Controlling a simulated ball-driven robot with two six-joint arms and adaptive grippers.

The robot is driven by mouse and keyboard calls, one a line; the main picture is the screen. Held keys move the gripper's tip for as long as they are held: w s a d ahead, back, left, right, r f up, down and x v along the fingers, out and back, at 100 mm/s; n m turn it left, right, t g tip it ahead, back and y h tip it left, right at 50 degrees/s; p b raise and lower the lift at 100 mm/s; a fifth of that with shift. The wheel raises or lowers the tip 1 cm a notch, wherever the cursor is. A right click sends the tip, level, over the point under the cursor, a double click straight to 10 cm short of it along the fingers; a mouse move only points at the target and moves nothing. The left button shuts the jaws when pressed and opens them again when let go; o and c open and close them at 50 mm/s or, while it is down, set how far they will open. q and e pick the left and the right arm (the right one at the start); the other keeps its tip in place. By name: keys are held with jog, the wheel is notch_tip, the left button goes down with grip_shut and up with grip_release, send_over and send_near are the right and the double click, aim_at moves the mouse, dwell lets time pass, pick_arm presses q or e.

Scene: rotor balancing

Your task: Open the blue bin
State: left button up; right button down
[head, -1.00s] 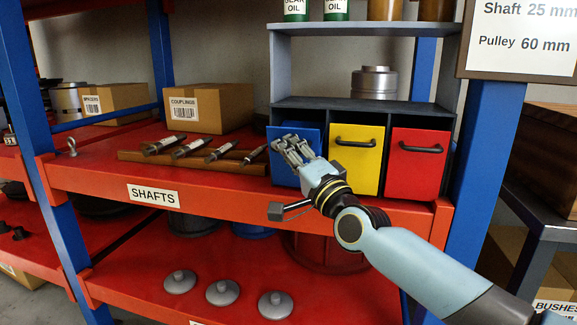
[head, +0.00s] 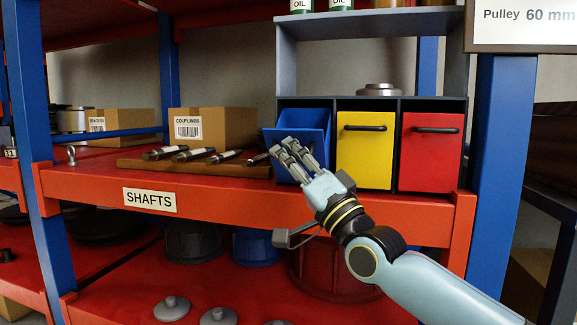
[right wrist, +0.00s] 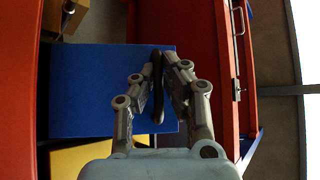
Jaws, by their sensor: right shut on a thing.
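The blue bin (head: 312,119) is at the left of a row of three in the grey cabinet on the shelf. Its front is tilted outward at the top, and its open upper part shows in the head view. My right gripper (head: 283,147) is in front of it, shut on the bin's black handle (right wrist: 157,85). In the right wrist view the blue front (right wrist: 95,90) lies behind the fingers (right wrist: 159,62). The head view hides the handle behind the fingers. My left gripper is not in view.
A yellow bin (head: 364,160) and a red bin (head: 430,165) stand closed to the right. Shafts lie on a wooden rack (head: 190,167) at the left, close to the blue bin. A blue upright (head: 498,170) stands at the right.

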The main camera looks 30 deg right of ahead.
jog(key=shift+f, duration=0.25)
dwell(0.3)
jog(key=c, duration=1.5)
grip_release()
jog(key=shift+d, duration=0.15)
jog(key=shift+o, duration=0.5)
jog(key=shift+r, duration=0.1)
jog(key=v, duration=1.2)
